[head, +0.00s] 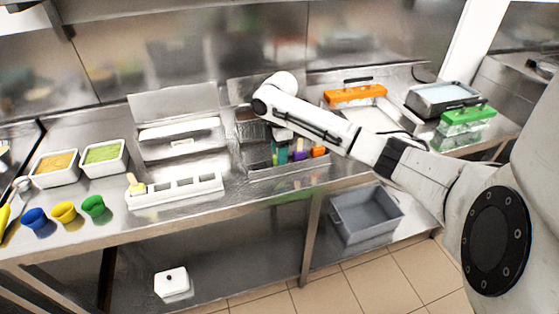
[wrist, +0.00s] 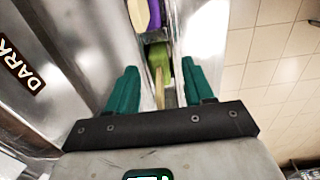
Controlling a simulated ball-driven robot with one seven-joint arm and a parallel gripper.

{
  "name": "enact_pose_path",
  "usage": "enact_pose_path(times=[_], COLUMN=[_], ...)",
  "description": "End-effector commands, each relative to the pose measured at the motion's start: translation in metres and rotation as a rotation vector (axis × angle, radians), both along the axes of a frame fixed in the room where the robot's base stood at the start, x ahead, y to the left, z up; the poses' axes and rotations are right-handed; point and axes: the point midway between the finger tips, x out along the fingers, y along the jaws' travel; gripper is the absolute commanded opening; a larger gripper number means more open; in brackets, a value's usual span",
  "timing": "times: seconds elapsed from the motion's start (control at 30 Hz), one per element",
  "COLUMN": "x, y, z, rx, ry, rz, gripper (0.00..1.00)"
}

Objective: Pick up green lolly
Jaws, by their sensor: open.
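The green lolly (wrist: 163,64) shows in the wrist view in a narrow metal-walled compartment. Its pale stick (wrist: 160,90) points toward my gripper. My gripper (wrist: 160,72) is open, with one teal finger on each side of the stick and the lolly in line with the gap. I cannot tell whether the fingers touch anything. In the head view my gripper (head: 282,156) reaches down at the metal bin, and a bit of green (head: 274,159) shows beside its teal fingers. The rest of the lolly is hidden there.
A purple lolly (wrist: 155,14) lies just beyond the green one. An orange piece (head: 318,152) sits at the bin's right end. A white slotted holder (head: 175,191) stands to the left. A panel marked DARK (wrist: 20,62) is close on the wrist view's left. A grey crate (head: 366,214) sits below.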

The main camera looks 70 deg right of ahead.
Motion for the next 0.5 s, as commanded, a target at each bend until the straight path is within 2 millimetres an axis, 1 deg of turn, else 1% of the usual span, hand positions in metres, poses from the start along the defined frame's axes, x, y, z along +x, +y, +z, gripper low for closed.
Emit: enact_pose_path(times=[0.03, 0.07, 0.5], x=[0.0000, 0.0001, 0.0001], y=[0.0000, 0.0001, 0.0000], z=[0.0000, 0.0001, 0.0004], rx=[0.000, 0.000, 0.000], ry=[0.000, 0.000, 0.000], rz=[0.000, 0.000, 0.000], gripper=[0.52, 0.49, 0.07])
